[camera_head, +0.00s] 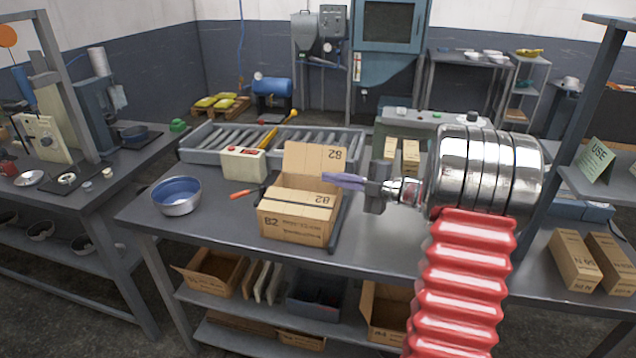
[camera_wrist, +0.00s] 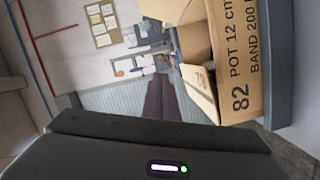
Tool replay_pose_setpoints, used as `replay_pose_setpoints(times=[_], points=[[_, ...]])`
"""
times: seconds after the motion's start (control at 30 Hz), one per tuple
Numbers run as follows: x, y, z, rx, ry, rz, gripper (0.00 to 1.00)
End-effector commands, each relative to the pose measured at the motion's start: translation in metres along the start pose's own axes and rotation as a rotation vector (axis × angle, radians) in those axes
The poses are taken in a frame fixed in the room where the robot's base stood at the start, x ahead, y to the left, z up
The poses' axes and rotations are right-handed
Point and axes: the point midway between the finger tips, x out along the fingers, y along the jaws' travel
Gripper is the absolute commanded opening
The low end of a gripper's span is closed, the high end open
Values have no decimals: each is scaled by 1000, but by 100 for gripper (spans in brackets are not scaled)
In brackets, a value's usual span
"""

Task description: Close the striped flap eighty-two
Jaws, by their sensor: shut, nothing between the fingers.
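A brown cardboard box (camera_head: 297,219) marked 82 stands on the grey bench in the head view, left of my gripper. One flap (camera_head: 308,160) stands upright at its back and bears an 82. The top nearer the front looks covered by cardboard.
A blue-lined bowl (camera_head: 176,195) stands at the bench's left. A white control box (camera_head: 243,163) and an orange-handled tool (camera_head: 244,193) lie beside the cardboard box. A roller conveyor (camera_head: 215,137) runs behind. The bench front right of the box is bare.

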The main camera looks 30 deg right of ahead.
Motion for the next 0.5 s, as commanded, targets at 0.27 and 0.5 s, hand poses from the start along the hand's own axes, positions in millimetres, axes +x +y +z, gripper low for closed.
replay_pose_setpoints(times=[0.27,0.5], points=[[-35,10,4,-3,0,2,0],[-40,10,4,-2,2,1,0]])
